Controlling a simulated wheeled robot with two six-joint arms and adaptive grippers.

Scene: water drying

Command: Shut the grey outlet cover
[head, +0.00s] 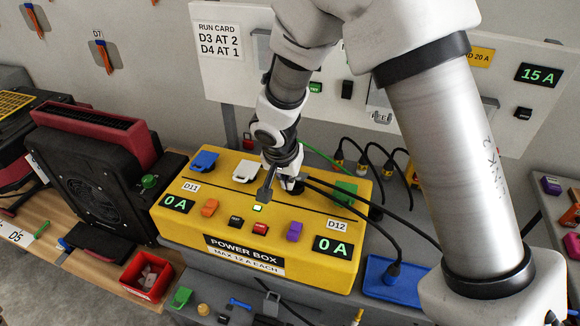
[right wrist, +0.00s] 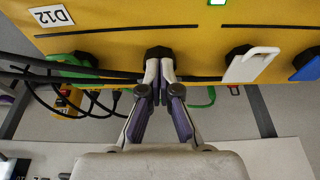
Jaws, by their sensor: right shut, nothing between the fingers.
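The yellow power box (head: 180,222) has a row of outlets along its far side. A pale, white-to-light-grey outlet cover (head: 246,171) stands raised there; it also shows in the right wrist view (right wrist: 250,65). My right gripper (head: 281,182) is shut and empty at the outlet to the right of that cover. In the right wrist view its fingertips (right wrist: 158,88) are together beside this dark outlet (right wrist: 158,52). The gripper hides much of this outlet, and I cannot tell a separate grey cover from the fingers there. My left gripper is not in view.
A blue cover (head: 204,161) is at the box's left and a green one (head: 346,190) at its right. A black fan (head: 95,175) stands left, with a red bin (head: 147,276) in front.

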